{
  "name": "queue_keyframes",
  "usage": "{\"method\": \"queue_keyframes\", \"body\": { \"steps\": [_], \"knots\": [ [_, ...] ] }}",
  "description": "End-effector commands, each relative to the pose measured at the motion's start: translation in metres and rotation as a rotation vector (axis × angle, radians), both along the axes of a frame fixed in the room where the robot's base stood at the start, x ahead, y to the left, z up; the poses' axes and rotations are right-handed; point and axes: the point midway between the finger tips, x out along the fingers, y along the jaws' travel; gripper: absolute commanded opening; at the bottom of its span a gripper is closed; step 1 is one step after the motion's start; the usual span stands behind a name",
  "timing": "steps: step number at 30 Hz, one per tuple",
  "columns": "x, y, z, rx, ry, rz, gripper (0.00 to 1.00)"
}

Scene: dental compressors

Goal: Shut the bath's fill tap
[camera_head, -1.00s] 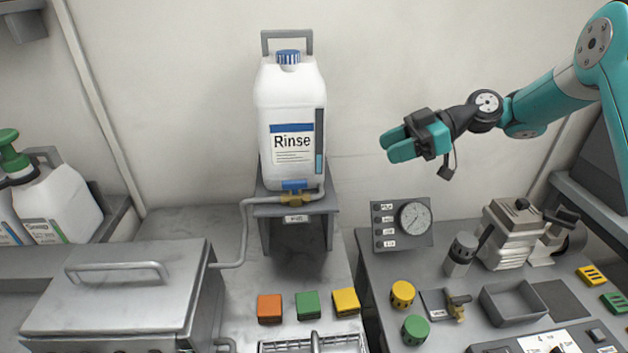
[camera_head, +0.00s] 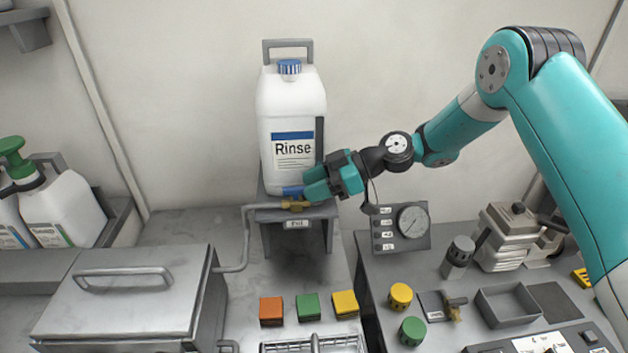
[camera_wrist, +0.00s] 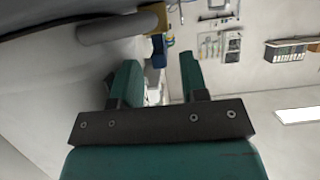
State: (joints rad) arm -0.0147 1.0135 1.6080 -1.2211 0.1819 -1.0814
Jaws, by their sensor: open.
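The fill tap has a brass body (camera_head: 297,205) and a blue lever (camera_head: 291,191), under the front of the white Rinse container (camera_head: 291,125). The lever lies roughly level, along the line of the grey pipe (camera_head: 246,235) that runs down to the metal bath (camera_head: 130,295). My gripper (camera_head: 306,182) is open, with its teal fingers at the right end of the lever and hiding part of it. The wrist view shows the blue lever (camera_wrist: 158,55) between and just beyond the fingertips (camera_wrist: 158,64), and brass (camera_wrist: 157,20) above it. Contact cannot be told.
The container stands on a grey shelf stand (camera_head: 327,212) against the wall. Orange, green and yellow blocks (camera_head: 307,306) lie on the counter below. A gauge panel (camera_head: 401,227) stands to the right. White jugs (camera_head: 60,205) stand at the far left. The wall area above my arm is clear.

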Motion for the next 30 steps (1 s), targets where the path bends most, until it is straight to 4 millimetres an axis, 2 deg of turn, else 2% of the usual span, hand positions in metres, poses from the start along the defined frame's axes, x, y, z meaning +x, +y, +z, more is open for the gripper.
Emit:
{"method": "queue_keyframes", "body": {
  "steps": [8, 13, 14, 23, 30],
  "knots": [
    [0.0001, 0.0013, -0.001, -0.001, 0.0, 0.0, 0.4],
    [0.0, 0.0011, -0.0009, 0.0, 0.0, 0.0, 0.04],
    [0.0, 0.0011, -0.0009, 0.0, 0.0, 0.0, 0.0],
    [-0.0012, 0.001, -0.0023, -0.001, 0.002, -0.019, 0.0],
    [-0.0059, 0.0014, -0.0042, 0.0, 0.0, -0.126, 0.0]
  ]
}}
